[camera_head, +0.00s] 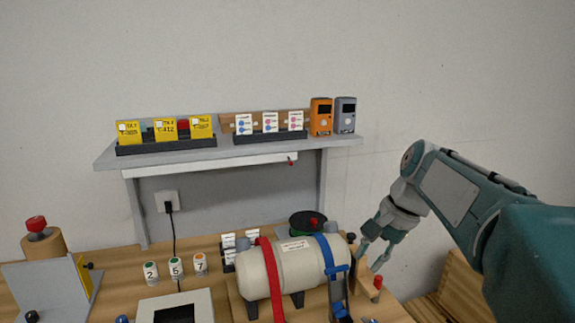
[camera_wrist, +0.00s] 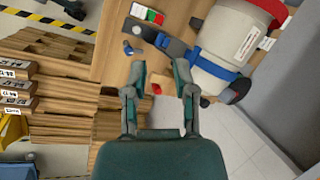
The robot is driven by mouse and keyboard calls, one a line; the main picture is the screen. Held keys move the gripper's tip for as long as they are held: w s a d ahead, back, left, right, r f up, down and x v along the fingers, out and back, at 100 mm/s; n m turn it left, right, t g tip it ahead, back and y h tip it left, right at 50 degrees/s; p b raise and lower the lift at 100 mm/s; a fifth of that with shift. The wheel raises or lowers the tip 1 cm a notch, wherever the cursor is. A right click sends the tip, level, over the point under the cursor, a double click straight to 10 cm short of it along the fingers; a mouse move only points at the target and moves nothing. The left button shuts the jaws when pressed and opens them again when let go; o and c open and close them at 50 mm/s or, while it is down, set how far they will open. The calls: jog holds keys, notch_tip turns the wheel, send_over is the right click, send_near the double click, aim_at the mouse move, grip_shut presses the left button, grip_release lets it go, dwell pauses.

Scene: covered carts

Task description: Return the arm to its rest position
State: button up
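My arm reaches in from the right of the head view. My gripper (camera_head: 371,252) points down beside the right end of a cream tank (camera_head: 265,272), close to a small wooden block with a red knob (camera_head: 376,284). In the wrist view the two fingers of my gripper (camera_wrist: 160,76) stand apart with nothing held between them. I cannot tell from the views whether the gripper touches the block.
The tank carries a red strap (camera_head: 270,280) and a blue strap (camera_head: 331,262). A grey shelf (camera_head: 345,141) with yellow cards and two handheld devices stands behind. Stacked wooden boards (camera_wrist: 60,90) lie left in the wrist view. Open air lies above the bench, left of my arm.

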jog(key=s+f+n+t+h, duration=0.2)
jog(key=s+f+n, duration=0.2)
jog(key=s, duration=0.6)
jog(key=s+f+n+t+h, duration=0.2)
jog(key=s+f+n, duration=0.2)
jog(key=s, duration=0.5)
jog(key=shift+s+f+n+t, duration=0.3)
jog(key=shift+s, duration=0.1)
jog(key=shift+d, duration=0.1)
dwell(1.4)
